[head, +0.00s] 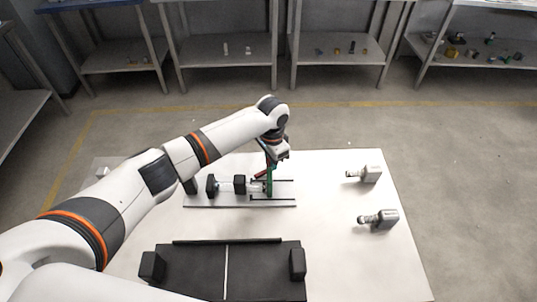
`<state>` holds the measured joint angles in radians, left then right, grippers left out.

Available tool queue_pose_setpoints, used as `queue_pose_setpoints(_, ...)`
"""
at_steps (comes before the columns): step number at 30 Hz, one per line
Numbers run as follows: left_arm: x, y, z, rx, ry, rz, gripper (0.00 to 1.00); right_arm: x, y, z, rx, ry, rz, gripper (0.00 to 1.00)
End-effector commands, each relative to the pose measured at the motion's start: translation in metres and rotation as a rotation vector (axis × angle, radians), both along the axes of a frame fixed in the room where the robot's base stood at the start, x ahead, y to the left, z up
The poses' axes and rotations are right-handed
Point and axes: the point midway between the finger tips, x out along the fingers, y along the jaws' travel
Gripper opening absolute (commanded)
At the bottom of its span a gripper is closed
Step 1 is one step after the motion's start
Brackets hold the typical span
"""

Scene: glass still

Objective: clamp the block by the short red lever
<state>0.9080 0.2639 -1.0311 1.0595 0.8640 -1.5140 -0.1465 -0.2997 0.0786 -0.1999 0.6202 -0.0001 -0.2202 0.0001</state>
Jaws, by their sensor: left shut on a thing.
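My left gripper (271,158) reaches down at the right end of a fixture on the white table and is shut on the short red lever (267,152). The fingers and the arm's wrist hide most of the grip. A green upright part (270,181) stands just below the gripper. The fixture has a light base plate (225,203), a black round end piece (211,185) and a black block (239,184) in line along it. I cannot tell whether the block is touched by the clamp. My right gripper is not in view.
A black bed (205,273) with a white line and two black end blocks lies at the table's front. Two grey fittings (371,174) (384,219) stand on the right. The table (335,255) is clear between them and the bed. Shelves (225,60) stand far behind.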

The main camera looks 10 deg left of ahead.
Motion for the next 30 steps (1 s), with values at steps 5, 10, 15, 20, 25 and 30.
queue_pose_setpoints(5, -0.0041, -0.0040, 0.0018, -0.001, -0.001, -0.108, 0.00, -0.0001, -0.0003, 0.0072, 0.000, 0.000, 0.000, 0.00)
queue_pose_setpoints(10, -0.0068, -0.0059, 0.0012, -0.001, -0.001, -0.174, 0.00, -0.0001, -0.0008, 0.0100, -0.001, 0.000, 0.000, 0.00)
queue_pose_setpoints(15, -0.0081, -0.0068, 0.0007, 0.000, -0.001, -0.209, 0.00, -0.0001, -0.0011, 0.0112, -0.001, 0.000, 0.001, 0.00)
queue_pose_setpoints(20, -0.0084, -0.0071, 0.0005, 0.000, -0.001, -0.220, 0.00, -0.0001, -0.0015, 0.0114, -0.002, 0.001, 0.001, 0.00)
queue_pose_setpoints(25, -0.0084, -0.0071, 0.0005, 0.000, -0.001, -0.220, 0.00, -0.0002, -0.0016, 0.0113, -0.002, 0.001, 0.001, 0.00)
queue_pose_setpoints(30, -0.0084, -0.0073, 0.0005, 0.000, -0.001, -0.219, 0.23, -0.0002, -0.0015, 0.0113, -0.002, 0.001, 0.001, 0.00)
